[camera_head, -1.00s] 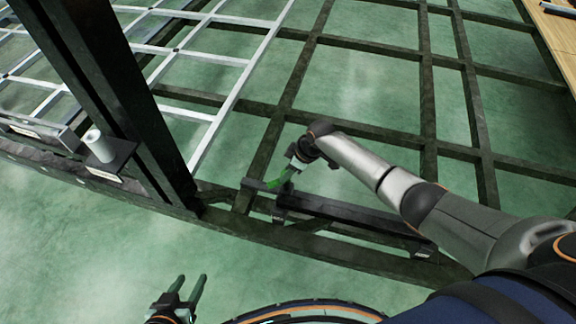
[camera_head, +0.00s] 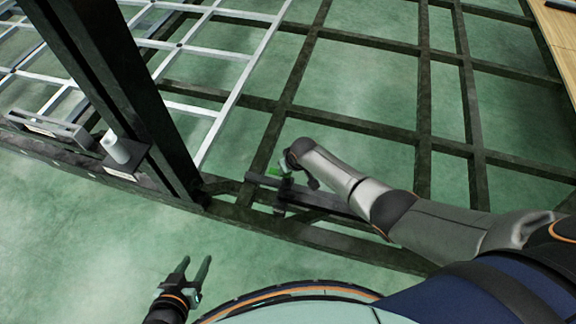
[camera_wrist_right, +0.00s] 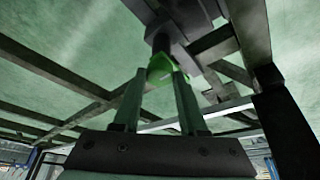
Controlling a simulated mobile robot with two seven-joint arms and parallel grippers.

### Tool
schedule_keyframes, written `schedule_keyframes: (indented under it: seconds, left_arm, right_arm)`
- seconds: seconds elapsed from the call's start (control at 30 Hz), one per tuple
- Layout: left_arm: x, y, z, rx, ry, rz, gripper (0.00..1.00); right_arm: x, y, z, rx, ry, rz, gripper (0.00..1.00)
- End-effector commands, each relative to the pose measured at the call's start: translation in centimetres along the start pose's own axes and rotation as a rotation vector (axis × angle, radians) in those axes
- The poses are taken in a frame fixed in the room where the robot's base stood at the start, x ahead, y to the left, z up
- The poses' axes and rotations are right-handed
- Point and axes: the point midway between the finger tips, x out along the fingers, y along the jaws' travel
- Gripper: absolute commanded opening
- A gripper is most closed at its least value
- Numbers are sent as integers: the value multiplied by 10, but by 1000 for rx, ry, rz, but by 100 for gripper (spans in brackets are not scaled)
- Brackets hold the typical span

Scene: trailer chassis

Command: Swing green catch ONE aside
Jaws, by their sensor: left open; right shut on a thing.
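The green catch (camera_head: 275,172) shows as a small green piece by the dark bar on the chassis frame, largely covered by my right gripper and wrist. In the right wrist view the green catch (camera_wrist_right: 160,68) sits between the fingertips, with a dark post above it. My right gripper (camera_wrist_right: 158,82) is shut on it. In the head view the right fingers are mostly hidden by the wrist. My left gripper (camera_head: 194,272) is open and empty over the green floor at the lower left, apart from the chassis. I cannot read any number on the catch.
A thick dark post (camera_head: 130,100) rises left of the catch. A white cylinder on a block (camera_head: 116,148) stands beside it. A pale grid (camera_head: 222,98) lies behind. Dark crossing beams (camera_head: 375,128) fill the right. Open floor (camera_head: 90,250) lies at the front left.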

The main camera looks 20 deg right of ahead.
Motion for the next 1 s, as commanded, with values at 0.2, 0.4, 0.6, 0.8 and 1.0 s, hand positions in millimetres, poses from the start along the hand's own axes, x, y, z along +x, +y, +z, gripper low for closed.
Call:
schedule_keyframes:
  seconds: [0.2, 0.4, 0.6, 0.8, 1.0]
  left_arm:
    - [0, -2, 2, -1, -5, -4, 50]
    - [-2, -2, 5, -2, -10, -5, 50]
    - [-3, -1, 6, -4, -13, -4, 50]
    - [-3, -1, 5, -4, -9, -4, 50]
    - [-3, -1, 4, -4, -8, -4, 50]
  right_arm:
    - [0, 0, 2, 22, -4, 10, 0]
    - [1, 0, 2, 25, -4, 10, 0]
    - [1, 0, 2, 25, -4, 9, 48]
    - [0, 0, 1, 23, -2, 9, 71]
    - [0, 0, 0, 22, -1, 9, 72]
